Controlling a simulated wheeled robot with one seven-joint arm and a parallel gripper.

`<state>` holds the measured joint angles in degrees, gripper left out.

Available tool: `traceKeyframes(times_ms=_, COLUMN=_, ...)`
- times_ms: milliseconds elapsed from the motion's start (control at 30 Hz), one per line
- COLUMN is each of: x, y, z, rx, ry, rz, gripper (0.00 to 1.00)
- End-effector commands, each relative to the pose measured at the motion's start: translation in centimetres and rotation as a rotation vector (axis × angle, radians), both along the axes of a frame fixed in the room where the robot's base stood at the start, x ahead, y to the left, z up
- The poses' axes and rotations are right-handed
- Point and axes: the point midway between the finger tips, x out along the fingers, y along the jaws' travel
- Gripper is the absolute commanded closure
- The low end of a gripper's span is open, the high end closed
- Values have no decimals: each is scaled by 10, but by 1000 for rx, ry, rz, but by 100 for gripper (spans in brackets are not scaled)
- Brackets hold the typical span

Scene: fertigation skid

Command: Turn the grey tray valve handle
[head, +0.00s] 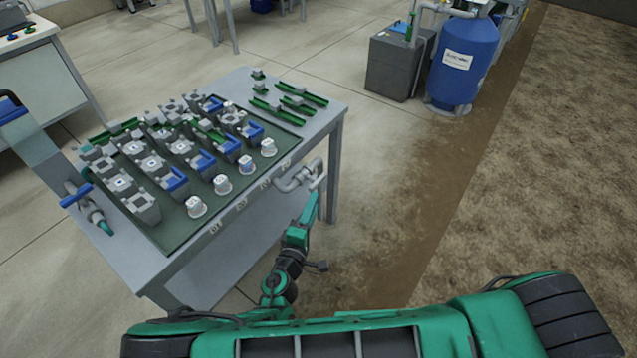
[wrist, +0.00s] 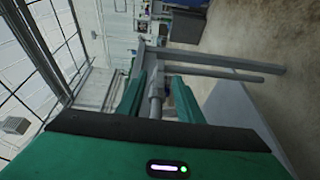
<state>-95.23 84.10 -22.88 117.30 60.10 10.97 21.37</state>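The grey valve handle (head: 314,170) sits on a grey pipe fitting (head: 288,184) at the right front edge of the green-topped table. My gripper (head: 312,200) is just below and in front of it, reaching up toward the handle. In the wrist view my gripper (wrist: 158,82) shows two green fingers standing apart. A grey bar-like part (wrist: 156,103) of the valve shows between them, with visible room on either side. I cannot tell whether either finger touches it. The far side of the handle is hidden.
The table's green tray (head: 170,238) holds several grey, blue and white modules. A blue-handled valve (head: 76,195) is at the table's left edge. A blue tank (head: 463,62) and grey box (head: 395,65) stand behind right. The floor right of the table is clear.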

Motion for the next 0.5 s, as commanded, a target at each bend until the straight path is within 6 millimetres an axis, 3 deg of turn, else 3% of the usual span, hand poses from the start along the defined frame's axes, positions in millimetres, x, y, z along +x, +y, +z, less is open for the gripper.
traceKeyframes(times_ms=233, x=5, y=8, z=-5, rx=-17, ry=-16, rz=46, gripper=67)
traceKeyframes(times_ms=500, x=48, y=-5, z=-6, rx=-15, ry=-15, rz=43, gripper=67)
